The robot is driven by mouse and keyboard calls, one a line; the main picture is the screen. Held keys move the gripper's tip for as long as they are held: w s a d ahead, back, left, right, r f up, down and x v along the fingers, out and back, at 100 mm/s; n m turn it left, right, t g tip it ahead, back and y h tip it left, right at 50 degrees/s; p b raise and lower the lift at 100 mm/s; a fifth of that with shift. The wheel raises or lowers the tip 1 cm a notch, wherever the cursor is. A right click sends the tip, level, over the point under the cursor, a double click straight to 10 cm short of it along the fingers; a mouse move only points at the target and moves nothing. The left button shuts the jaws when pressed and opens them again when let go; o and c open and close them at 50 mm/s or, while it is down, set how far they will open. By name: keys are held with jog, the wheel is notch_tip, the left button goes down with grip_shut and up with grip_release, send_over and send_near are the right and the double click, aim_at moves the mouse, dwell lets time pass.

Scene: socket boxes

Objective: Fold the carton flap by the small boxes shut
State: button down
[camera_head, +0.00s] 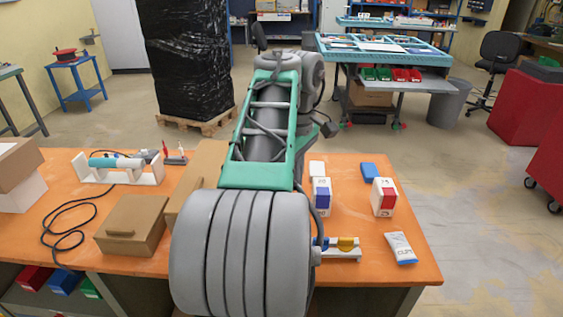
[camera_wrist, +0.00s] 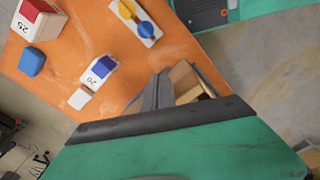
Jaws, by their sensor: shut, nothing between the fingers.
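A brown cardboard carton (camera_head: 203,167) stands on the orange table, just left of my arm in the head view. My arm hides much of it, and I cannot tell how its flap stands. In the wrist view a tan cardboard part (camera_wrist: 186,80) shows just right of my gripper (camera_wrist: 159,88); whether they touch is unclear. My gripper's dark fingers are together and empty; the arm hides them in the head view. The small boxes are a white box with a blue panel (camera_head: 321,194) and one with a red panel (camera_head: 384,198), both upright right of my arm.
A lidded brown box (camera_head: 131,226) and a black cable (camera_head: 70,222) lie left. A white rack (camera_head: 118,170) stands behind them. A blue block (camera_head: 369,171), a white tube (camera_head: 400,248) and a plate with blue and yellow knobs (camera_head: 343,247) are right. Bare tabletop lies between them.

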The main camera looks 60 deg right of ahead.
jog(key=w+a, duration=0.4)
jog(key=w, duration=0.4)
jog(key=shift+w+a, duration=0.2)
jog(key=shift+w, duration=0.2)
notch_tip(320, 180, up, 9)
jog(key=p, duration=0.8)
jog(key=shift+p, duration=0.35)
